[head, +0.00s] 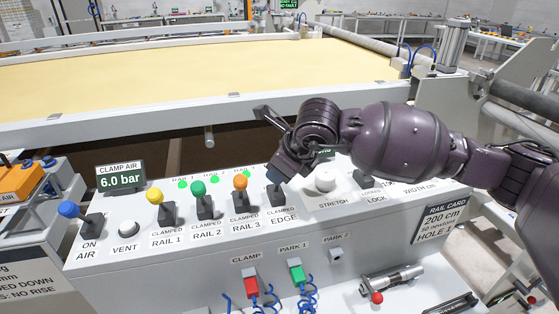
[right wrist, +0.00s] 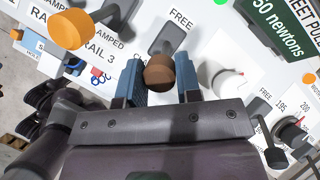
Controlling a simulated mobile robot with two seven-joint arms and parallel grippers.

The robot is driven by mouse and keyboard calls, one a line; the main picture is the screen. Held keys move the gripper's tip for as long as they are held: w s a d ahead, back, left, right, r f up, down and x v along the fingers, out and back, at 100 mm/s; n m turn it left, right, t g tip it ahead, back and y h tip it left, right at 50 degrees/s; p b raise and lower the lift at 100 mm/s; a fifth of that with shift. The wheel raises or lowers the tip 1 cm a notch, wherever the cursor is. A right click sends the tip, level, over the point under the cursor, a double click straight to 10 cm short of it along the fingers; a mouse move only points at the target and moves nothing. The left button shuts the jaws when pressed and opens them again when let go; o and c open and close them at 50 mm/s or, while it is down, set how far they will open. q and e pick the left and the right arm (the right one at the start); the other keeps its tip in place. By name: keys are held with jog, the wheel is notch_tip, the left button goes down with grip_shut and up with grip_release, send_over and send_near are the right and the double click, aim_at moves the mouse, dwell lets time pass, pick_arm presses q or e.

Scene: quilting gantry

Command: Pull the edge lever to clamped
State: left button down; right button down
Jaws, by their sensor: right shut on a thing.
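The edge lever (head: 277,193) stands on the grey control panel, behind the CLAMPED and EDGE labels. In the head view its dark base shows, and its top is hidden behind my right gripper (head: 279,172). In the right wrist view its brown round knob (right wrist: 160,74) sits between the two blue fingers of my right gripper (right wrist: 158,66), which is shut on it. A FREE label (right wrist: 181,18) is beyond the lever's base there. I cannot tell exactly how far the lever is tilted. My left gripper is out of view.
The rail 3 lever (head: 240,184), with an orange knob, stands close left of the edge lever. The green rail 2 lever (head: 198,190) and yellow rail 1 lever (head: 156,198) are farther left. The white stretch knob (head: 325,180) is close right. A clamp air display (head: 121,178) reads 6.0 bar.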

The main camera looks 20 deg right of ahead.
jog(key=shift+s+f, duration=0.4)
jog(key=shift+s, duration=0.2)
jog(key=shift+s+a+f, duration=0.1)
jog(key=shift+s+f, duration=0.05)
jog(key=shift+f, duration=0.15)
jog(key=c, duration=0.8)
grip_release()
jog(key=shift+r, duration=0.2)
jog(key=p+v, duration=0.2)
jog(key=v, duration=0.8)
jog(key=shift+s+r, duration=0.15)
jog(key=shift+r, duration=0.2)
